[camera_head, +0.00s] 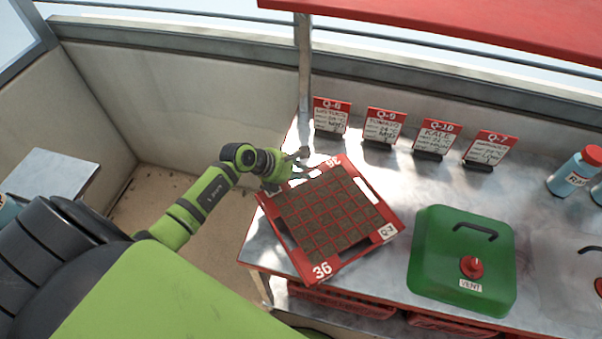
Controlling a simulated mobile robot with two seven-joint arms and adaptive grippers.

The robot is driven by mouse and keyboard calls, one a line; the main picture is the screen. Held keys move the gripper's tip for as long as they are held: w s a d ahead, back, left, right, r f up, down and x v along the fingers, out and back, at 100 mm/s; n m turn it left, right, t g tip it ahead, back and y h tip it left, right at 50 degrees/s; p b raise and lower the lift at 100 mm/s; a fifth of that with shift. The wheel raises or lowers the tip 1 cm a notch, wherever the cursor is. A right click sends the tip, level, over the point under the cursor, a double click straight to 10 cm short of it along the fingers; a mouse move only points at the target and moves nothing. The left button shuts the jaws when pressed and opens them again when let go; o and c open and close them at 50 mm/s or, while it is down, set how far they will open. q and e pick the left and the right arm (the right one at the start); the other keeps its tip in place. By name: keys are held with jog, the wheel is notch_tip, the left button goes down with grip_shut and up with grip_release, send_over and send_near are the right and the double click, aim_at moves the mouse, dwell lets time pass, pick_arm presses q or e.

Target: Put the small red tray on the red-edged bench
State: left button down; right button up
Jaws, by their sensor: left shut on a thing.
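The small red tray (279,229) has a grid of soil-filled cells and is marked "36" and "Q-7". It lies turned at an angle at the left end of the pale marbled bench (388,268), with its left corner at or slightly past the bench's left edge. I cannot tell whether it rests fully on the top or is held just above it. My left gripper (299,167) is shut on the tray's far left rim. Its fingertips partly cover that rim. My right gripper is not in view.
A green lidded box (424,262) marked "VENT" stands right of the tray. Several red-topped label cards (384,126) stand along the back, and a blue bottle (571,174) is at far right. A red shelf (470,22) overhangs the back. Red crates (345,303) sit below.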

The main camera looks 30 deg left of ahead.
pick_arm(q)
jog(key=shift+w+f, duration=0.15)
jog(key=shift+f, duration=0.45)
jog(key=c, duration=1.3)
grip_release()
jog(key=shift+f, duration=0.1)
jog(key=shift+o, duration=0.2)
jog(key=v, duration=1.2)
jog(key=shift+s+b, duration=0.2)
jog(key=shift+b, duration=0.2)
